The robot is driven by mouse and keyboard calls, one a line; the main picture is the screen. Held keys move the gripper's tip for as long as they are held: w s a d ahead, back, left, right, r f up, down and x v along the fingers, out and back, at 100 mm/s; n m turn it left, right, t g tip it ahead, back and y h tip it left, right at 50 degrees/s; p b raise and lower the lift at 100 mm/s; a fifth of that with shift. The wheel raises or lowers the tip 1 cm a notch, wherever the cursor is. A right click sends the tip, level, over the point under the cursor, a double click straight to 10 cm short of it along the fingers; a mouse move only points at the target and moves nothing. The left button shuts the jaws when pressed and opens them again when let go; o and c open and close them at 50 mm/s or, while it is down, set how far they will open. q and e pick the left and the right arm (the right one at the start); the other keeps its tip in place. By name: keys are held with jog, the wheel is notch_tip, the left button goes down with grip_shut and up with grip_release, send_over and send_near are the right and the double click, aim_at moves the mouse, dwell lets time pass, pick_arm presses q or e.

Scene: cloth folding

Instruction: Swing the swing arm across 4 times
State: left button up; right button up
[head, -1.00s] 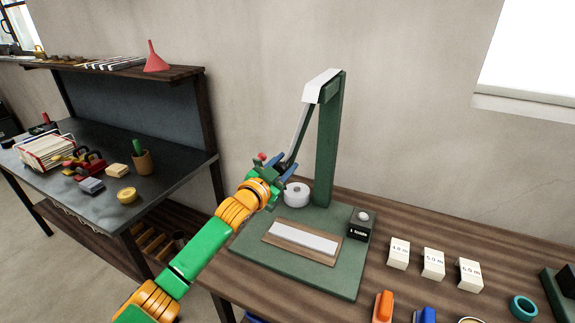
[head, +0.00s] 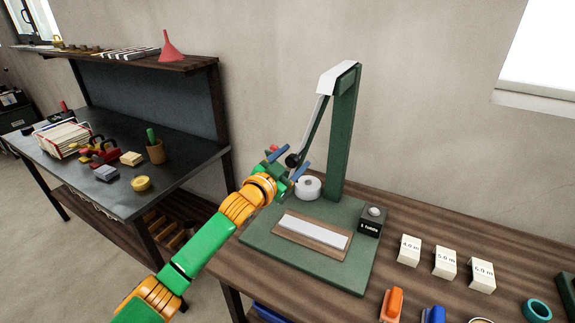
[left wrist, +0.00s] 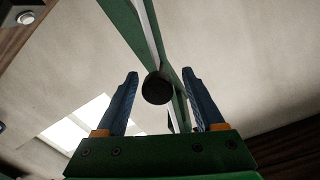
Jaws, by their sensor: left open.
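A green stand (head: 343,130) rises from a green base plate (head: 262,240) on the wooden bench. A thin swing arm (head: 311,128) hangs from its white top, tilted down to the left, with a dark round knob (head: 292,160) at its lower end. My left gripper (head: 288,165) is at the knob. In the left wrist view the knob (left wrist: 156,88) lies between the two blue fingers (left wrist: 157,85), with a gap on each side. The fingers are open. My right gripper is not in view.
On the base are a white roll (head: 308,187), a pale strip on a wooden block (head: 312,231) and a small black box with a button (head: 373,220). Labelled white blocks (head: 445,263) and an orange clip (head: 391,304) lie to the right. A dark table (head: 112,197) stands left.

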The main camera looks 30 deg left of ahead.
pick_arm(q)
jog(key=s, duration=0.2)
jog(key=s+b, duration=0.1)
jog(key=s, duration=0.1)
jog(key=shift+a, duration=0.25)
jog(key=shift+s+r, duration=0.1)
jog(key=shift+s, duration=0.5)
